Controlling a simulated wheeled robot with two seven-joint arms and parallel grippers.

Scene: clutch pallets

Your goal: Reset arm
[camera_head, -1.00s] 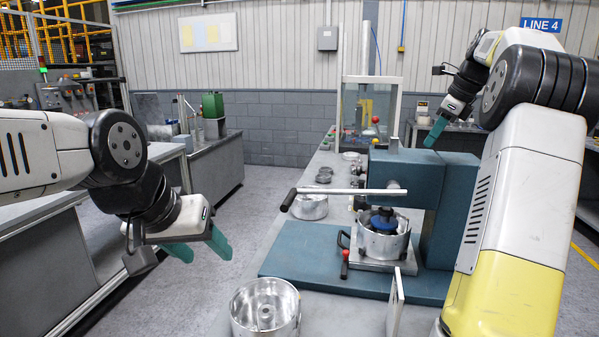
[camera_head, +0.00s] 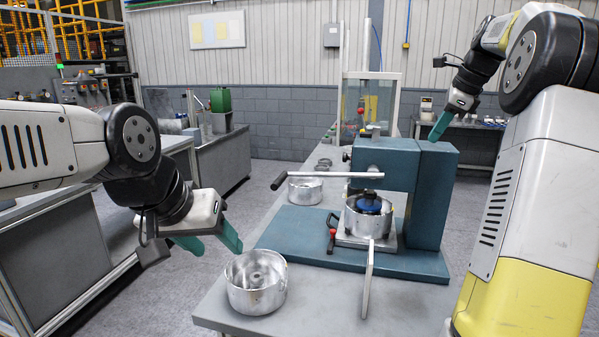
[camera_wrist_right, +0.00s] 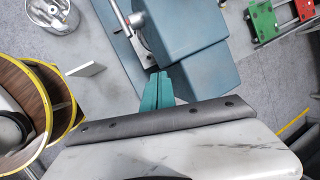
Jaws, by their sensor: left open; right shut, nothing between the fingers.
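My left gripper (camera_head: 212,241), with green fingers, is open and empty. It hangs left of the workbench, near an open metal housing (camera_head: 256,284) and not touching it. My right gripper (camera_head: 437,127) is raised high at the right, above and behind the blue press. In the right wrist view its green fingers (camera_wrist_right: 160,78) are shut together with nothing between them. The blue press (camera_head: 398,178) shows below them there. A metal housing with a blue part (camera_head: 369,205) stands under the press.
The grey workbench (camera_head: 320,302) carries the press, a thin upright plate (camera_head: 368,278) and another metal housing (camera_head: 305,190) behind. A long press lever (camera_head: 328,175) sticks out to the left. Grey floor lies open left of the bench.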

